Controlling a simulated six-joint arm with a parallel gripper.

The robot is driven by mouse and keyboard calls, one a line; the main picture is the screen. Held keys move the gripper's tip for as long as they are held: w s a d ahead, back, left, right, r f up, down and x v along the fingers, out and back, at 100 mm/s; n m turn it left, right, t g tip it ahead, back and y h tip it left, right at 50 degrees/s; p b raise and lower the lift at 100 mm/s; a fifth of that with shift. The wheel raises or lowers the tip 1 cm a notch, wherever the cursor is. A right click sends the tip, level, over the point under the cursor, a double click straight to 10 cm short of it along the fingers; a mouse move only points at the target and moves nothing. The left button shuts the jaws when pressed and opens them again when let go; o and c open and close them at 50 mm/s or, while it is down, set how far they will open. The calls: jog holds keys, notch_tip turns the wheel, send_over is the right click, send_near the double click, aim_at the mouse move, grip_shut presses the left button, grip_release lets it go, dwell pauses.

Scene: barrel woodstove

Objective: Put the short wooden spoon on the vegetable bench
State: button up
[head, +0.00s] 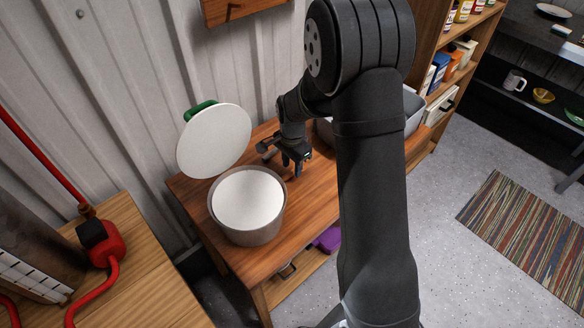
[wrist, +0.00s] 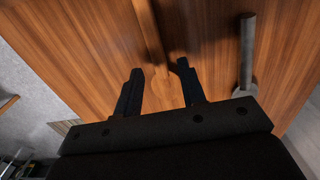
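My gripper (wrist: 158,70) is open, its two dark fingers apart, pointing down close over a wooden bench top (wrist: 80,45). In the head view my gripper (head: 295,165) is over the bench (head: 232,262), right of the pot. In the wrist view a thin wood-coloured shape (wrist: 158,80), perhaps the short wooden spoon, lies between the fingers with a dark shadow line beside it. It blends with the wood grain, and I see no contact with the fingers. The spoon cannot be made out in the head view. Which surface is the vegetable bench is unclear.
A pot (head: 247,222) with a pale inside stands left of my gripper; a white disc (head: 214,141) leans behind it. A grey rod with a round end (wrist: 247,60) is close right of the fingers. A grey bin (head: 413,112) and shelves (head: 455,60) are at right.

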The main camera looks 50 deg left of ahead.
notch_tip(320, 180, up, 11)
jog(key=shift+f, duration=0.2)
jog(key=shift+f, duration=0.1)
send_over(292, 171)
jog(key=shift+f, duration=4.3)
jog(key=shift+d+f, duration=0.1)
